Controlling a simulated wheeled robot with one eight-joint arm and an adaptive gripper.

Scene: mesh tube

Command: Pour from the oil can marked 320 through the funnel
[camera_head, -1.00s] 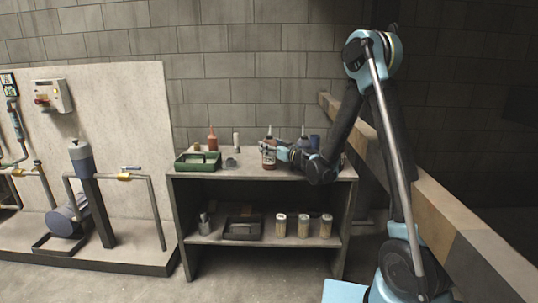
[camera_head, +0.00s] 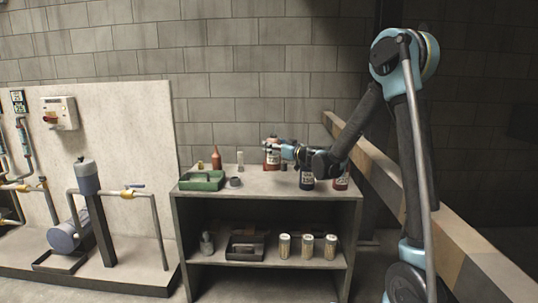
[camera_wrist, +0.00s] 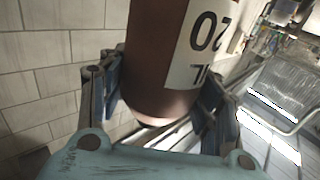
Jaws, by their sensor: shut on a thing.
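My gripper (camera_head: 274,152) is shut on a reddish-brown can (camera_head: 272,158) and appears to hold it above the workbench top (camera_head: 262,184). In the wrist view the can (camera_wrist: 160,70) stands between both fingers. Its white label shows "20" upside down; the rest of the marking is cut off. A blue-grey cylinder (camera_head: 88,180) stands on a dark post at the left, with a small dark piece on top. I cannot clearly make out the funnel.
A green tray (camera_head: 201,181), a red-brown bottle (camera_head: 217,159) and a grey ring (camera_head: 235,182) are on the bench's left part. Jars (camera_head: 308,246) stand on the lower shelf. A pipe with a yellow valve (camera_head: 128,193) is beside the post. A beam runs along the right.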

